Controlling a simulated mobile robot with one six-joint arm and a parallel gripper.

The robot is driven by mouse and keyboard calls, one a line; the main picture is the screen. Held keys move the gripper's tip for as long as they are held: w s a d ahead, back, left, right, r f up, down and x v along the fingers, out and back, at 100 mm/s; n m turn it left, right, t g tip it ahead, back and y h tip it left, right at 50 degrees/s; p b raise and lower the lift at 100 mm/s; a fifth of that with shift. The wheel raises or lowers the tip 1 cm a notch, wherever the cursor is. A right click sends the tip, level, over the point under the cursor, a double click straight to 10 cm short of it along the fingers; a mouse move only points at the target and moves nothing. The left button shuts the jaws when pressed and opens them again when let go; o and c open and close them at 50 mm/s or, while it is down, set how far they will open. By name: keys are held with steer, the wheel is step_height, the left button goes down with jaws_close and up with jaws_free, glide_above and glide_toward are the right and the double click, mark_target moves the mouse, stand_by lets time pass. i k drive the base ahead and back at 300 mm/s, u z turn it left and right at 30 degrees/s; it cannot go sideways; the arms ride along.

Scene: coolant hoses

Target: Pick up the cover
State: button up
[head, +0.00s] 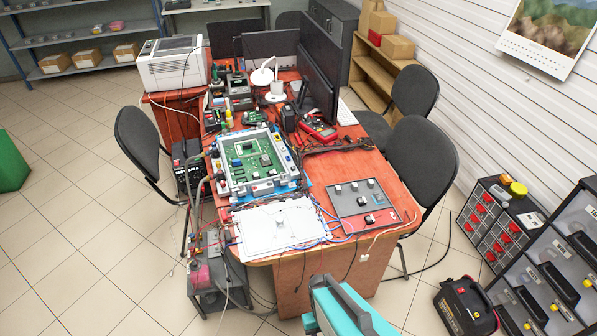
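The cover appears to be the flat white panel (268,231) with a small raised knob near its middle. It lies at the near left end of the red-brown table (400,203). Thin blue and red cables run along its right and near edges. Just behind it stands an open grey-white housing (224,181) with a green circuit board (247,158) inside. A teal and dark part at the bottom centre seems to be mine. My gripper's fingers do not show, and nothing of mine touches the panel.
A grey board with small modules (349,201) lies right of the panel. Loose cables and a red meter (319,129) are farther back. Black chairs (421,160) stand on both sides. A black case (465,309) and drawer units (494,228) are at right. Tiled floor is free at left.

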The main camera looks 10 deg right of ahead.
mark_target(259, 230)
steer(key=z, duration=0.35)
steer(key=k, duration=1.15)
steer(key=u, duration=0.65)
steer(key=i, duration=1.45)
